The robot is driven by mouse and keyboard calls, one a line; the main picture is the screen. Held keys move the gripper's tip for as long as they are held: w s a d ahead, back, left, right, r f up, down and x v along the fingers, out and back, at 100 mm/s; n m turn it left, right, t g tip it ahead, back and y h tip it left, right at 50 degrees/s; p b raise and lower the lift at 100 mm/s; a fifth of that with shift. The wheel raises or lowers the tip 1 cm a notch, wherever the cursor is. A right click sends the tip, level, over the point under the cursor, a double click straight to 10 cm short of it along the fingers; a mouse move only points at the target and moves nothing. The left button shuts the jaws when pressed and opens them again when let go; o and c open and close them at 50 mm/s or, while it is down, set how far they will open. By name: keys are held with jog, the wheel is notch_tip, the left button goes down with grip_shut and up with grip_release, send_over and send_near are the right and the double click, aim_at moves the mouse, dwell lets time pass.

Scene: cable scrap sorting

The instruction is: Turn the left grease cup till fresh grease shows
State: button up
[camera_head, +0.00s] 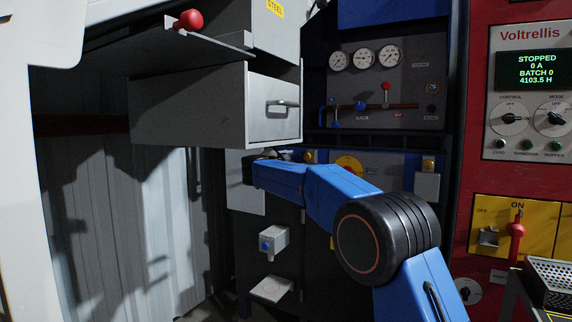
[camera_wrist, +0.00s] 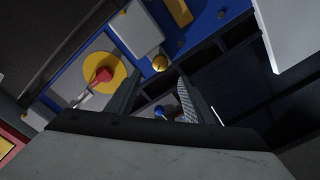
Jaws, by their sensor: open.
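The left grease cup (camera_head: 310,156) is a small brass dome on the blue panel, just past the end of my arm in the head view. In the wrist view the cup (camera_wrist: 160,63) shows beyond my fingertips, between their lines, beside a light grey box (camera_wrist: 137,32). My gripper (camera_wrist: 160,84) is open, with nothing between its fingers and a visible gap to the cup. In the head view my gripper is small and dark, its fingers hard to make out. I cannot see any grease at the cup. The right grease cup (camera_head: 428,163) sits above another grey box (camera_head: 427,186).
A yellow disc with a red knob (camera_wrist: 102,74) is close beside the cup. A grey drawer (camera_head: 273,105) overhangs my wrist area. Gauges (camera_head: 364,57) and a pipe with valve handles (camera_head: 375,106) are above. The red control cabinet (camera_head: 480,180) stands at right.

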jog(key=v, duration=0.6)
jog(key=shift+s, duration=0.15)
